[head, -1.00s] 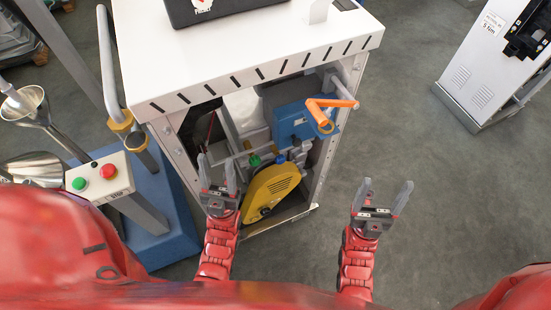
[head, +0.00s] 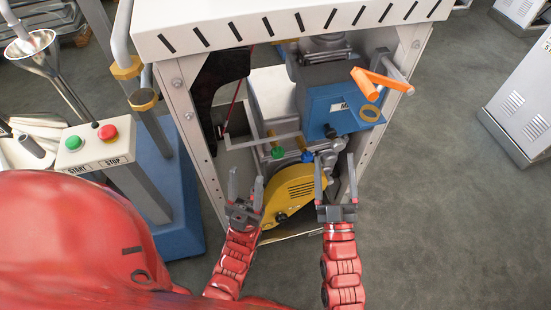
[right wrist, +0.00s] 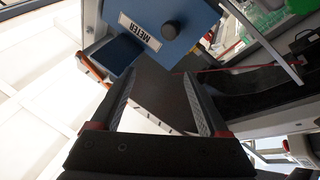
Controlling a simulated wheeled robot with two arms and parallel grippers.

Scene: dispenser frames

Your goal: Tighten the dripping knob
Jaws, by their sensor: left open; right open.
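Inside the open machine cabinet, a green knob (head: 277,153) and a blue knob (head: 307,157) sit above a yellow guard (head: 290,190). I cannot see drops, so I cannot tell which knob drips. My left gripper (head: 246,188) is open and empty, in front of and left of the yellow guard. My right gripper (head: 335,178) is open and empty, below the black knob and right of the blue knob. The right wrist view shows its jaws (right wrist: 158,82) apart.
An orange crank handle (head: 385,82) sticks out at the cabinet's right. The slotted white top (head: 290,20) overhangs the opening, with a post (head: 195,130) on the left. A START/STOP box (head: 95,145) stands left. The floor at right (head: 450,210) is clear.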

